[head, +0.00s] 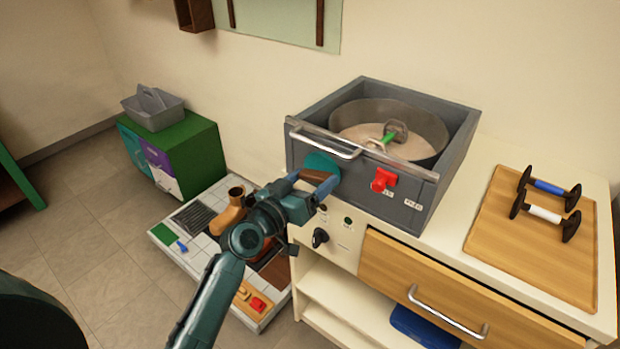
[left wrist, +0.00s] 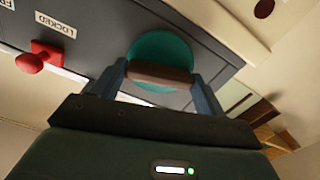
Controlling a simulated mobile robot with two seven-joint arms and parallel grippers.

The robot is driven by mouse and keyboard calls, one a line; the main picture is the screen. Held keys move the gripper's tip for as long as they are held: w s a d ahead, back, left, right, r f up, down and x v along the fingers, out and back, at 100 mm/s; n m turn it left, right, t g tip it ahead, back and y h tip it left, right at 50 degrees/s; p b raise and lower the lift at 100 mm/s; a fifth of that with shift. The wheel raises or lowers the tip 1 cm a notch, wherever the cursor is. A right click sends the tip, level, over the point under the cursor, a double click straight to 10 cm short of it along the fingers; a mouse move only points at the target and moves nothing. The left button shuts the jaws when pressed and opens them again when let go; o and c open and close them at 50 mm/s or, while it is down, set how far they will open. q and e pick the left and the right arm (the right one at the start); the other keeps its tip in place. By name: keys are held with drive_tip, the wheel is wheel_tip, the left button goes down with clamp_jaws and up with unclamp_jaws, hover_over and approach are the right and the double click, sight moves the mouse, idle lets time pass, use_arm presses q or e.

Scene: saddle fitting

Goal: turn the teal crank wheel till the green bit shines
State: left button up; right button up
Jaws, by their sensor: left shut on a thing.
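The teal crank wheel (head: 321,162) is on the front of a grey box (head: 299,146), left of a red knob. It also shows in the left wrist view (left wrist: 160,48), with a brown grip (left wrist: 160,74) across it. My left gripper (head: 317,180) is shut on this brown grip, one finger on each side. A small dark green round spot (head: 348,221) on the cream panel below looks unlit. A green piece (head: 388,139) shows in the round pan inside the box; I cannot tell if it shines. My right gripper is not in view.
The red knob (head: 383,179) and a metal bar handle (head: 325,145) stick out close to the wheel. A black knob (head: 320,237) is below. A wooden board (head: 490,240) with two spools lies at right. A tiled mat (head: 165,235) with several items is on the floor.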

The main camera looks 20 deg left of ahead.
use_arm(q)
drive_tip(key=n+p, duration=0.1)
drive_tip(key=n, duration=0.3)
drive_tip(key=shift+r+n, duration=0.1)
drive_tip(key=shift+n, duration=0.2)
drive_tip(key=n+p, duration=0.1)
drive_tip(key=n, duration=0.2)
drive_tip(key=shift+n, duration=0.4)
drive_tip(key=n, duration=0.2)
drive_tip(key=shift+n+p, duration=0.4)
drive_tip(key=n, duration=0.3)
drive_tip(key=shift+p, duration=0.35)
drive_tip(key=shift+n, duration=1.2)
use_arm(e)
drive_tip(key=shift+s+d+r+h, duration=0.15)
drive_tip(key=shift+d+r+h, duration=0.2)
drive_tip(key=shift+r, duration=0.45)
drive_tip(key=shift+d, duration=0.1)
use_arm(q)
drive_tip(key=o, duration=1)
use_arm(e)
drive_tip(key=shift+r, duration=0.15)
